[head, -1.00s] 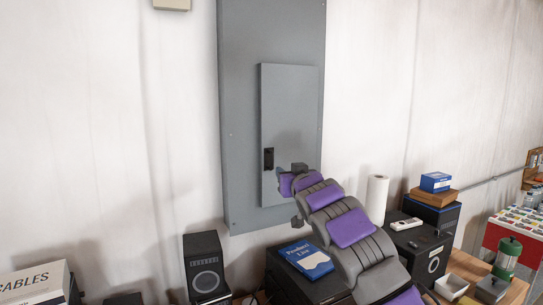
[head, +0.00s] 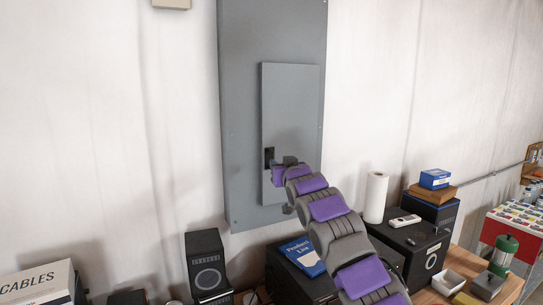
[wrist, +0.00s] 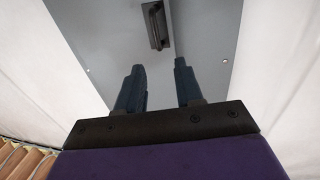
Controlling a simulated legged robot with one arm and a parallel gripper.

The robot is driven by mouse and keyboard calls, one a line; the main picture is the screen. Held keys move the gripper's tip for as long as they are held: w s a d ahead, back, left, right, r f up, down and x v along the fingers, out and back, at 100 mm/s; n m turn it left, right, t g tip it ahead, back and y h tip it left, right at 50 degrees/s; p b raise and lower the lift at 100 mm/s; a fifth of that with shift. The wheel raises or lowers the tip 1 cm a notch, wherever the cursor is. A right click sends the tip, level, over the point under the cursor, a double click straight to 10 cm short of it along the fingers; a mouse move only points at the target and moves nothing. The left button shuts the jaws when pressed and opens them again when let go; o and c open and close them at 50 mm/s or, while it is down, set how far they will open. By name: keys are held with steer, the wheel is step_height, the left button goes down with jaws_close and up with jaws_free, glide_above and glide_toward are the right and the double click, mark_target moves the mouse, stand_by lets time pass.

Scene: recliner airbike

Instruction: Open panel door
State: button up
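The grey panel door (head: 290,105) is a raised rectangle on a tall grey wall panel (head: 240,120), and it looks closed. A dark recessed latch or handle (head: 269,158) sits at its lower left edge; it also shows in the wrist view at the top centre (wrist: 156,25). My gripper (head: 279,168) is in front of the door's lower part, close to the handle. In the wrist view my gripper (wrist: 158,72) has two dark fingers spread apart with nothing between them. The handle lies beyond the fingertips, a little left of centre between them.
Below the panel stand a black speaker (head: 207,262), a dark box with a blue "Product List" sheet (head: 303,255) and a paper towel roll (head: 376,198). A white box marked CABLES (head: 38,284) is at lower left.

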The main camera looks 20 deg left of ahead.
mark_target(272, 156)
steer(key=p+x, duration=0.6)
steer(key=x, duration=0.1)
steer(key=shift+w+r+p, duration=0.1)
steer(key=shift+p, duration=0.2)
steer(key=shift+p+x, duration=1.45)
steer(key=shift+p, duration=1.3)
steer(key=shift+d, duration=0.15)
jaws_close()
